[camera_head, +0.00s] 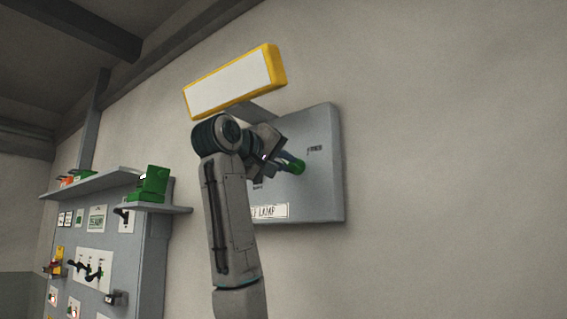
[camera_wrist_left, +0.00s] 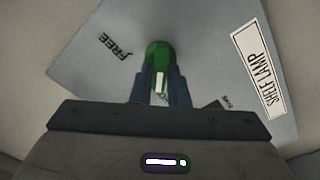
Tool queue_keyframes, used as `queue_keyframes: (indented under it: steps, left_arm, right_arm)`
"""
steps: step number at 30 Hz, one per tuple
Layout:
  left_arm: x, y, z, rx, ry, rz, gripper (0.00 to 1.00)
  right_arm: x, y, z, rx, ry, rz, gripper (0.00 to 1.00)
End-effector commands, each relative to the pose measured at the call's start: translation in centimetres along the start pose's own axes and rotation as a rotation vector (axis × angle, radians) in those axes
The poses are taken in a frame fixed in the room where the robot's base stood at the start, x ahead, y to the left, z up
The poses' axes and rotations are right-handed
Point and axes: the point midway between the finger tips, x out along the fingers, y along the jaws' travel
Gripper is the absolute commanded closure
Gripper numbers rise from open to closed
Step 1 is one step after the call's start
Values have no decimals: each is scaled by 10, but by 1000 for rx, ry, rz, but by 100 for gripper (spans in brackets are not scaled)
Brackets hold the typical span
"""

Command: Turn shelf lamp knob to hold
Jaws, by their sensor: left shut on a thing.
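The green shelf lamp knob (camera_head: 298,167) sits on a grey wall panel (camera_head: 325,190) in the head view. My left gripper (camera_head: 287,161) is shut on the knob. In the left wrist view the green knob (camera_wrist_left: 157,52) shows between the two dark fingers (camera_wrist_left: 158,85), with a white mark on it. The word FREE (camera_wrist_left: 115,47) is to its left on the panel. A second small label (camera_wrist_left: 218,104) at the lower right is partly covered and hard to read. The SHELF LAMP plate (camera_wrist_left: 259,68) is at the right. My right gripper is not in view.
A yellow-framed white lamp or sign (camera_head: 235,85) juts from the wall above the panel. At the left, a grey cabinet (camera_head: 125,265) carries switches and labels, with a shelf (camera_head: 170,208) holding a green object (camera_head: 151,184). The wall at the right is bare.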

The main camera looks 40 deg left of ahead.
Motion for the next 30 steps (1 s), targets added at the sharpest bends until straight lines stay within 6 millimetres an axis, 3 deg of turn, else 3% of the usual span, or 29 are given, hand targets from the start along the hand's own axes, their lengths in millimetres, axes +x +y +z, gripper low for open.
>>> queue_keyframes:
  steps: [2, 3, 6, 17, 30]
  left_arm:
    - [0, 0, 0, -1, -1, -1, 100]
    - [0, 0, 0, -1, -1, -1, 82]
    - [0, 0, 0, 0, -1, -1, 64]
    - [-6, -1, 1, 0, 1, 1, 64]
    - [-86, -2, 2, 0, 1, 3, 64]
  right_arm:
    - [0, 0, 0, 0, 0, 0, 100]
    - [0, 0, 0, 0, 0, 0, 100]
    - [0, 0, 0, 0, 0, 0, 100]
    - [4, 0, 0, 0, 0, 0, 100]
    - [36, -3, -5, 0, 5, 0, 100]
